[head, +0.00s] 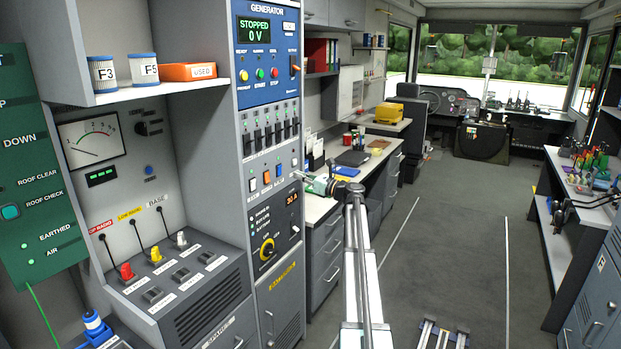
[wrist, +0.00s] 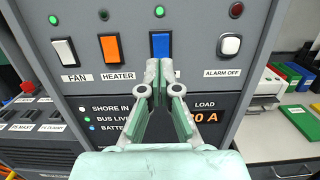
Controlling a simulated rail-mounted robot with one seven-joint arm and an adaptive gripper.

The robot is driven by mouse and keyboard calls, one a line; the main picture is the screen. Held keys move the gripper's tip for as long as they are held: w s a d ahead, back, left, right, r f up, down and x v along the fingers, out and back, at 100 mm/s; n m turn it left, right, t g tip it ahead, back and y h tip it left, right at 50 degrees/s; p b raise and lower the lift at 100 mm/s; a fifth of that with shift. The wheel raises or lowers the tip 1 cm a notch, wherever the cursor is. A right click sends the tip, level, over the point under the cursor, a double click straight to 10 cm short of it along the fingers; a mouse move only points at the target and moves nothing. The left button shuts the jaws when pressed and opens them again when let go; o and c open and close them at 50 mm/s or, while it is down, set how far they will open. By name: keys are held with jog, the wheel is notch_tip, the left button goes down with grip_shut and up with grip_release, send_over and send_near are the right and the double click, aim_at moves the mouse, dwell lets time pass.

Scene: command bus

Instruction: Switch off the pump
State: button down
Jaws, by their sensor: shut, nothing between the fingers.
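A blue rocker switch (wrist: 161,45) sits in the row on the grey panel in the wrist view. A lit green lamp (wrist: 159,11) is above it. Its label is hidden behind my fingers, so the word pump is not readable. My gripper (wrist: 160,68) is shut and empty, with its fingertips at the lower edge of the blue switch; I cannot tell whether they touch it. In the head view the blue switch (head: 279,171) is on the tall grey cabinet, and my gripper (head: 308,181) is just right of it.
Left of the blue switch are the orange HEATER switch (wrist: 110,49) and the white FAN switch (wrist: 64,52). The white ALARM OFF switch (wrist: 230,45) is to its right. A load display (wrist: 206,115) is below.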

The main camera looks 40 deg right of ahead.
aim_at(280, 168)
jog(key=p+x, duration=0.1)
jog(key=x, duration=0.5)
jog(key=shift+w+a+p, duration=0.15)
jog(key=shift+w+p, duration=0.1)
jog(key=shift+p, duration=0.15)
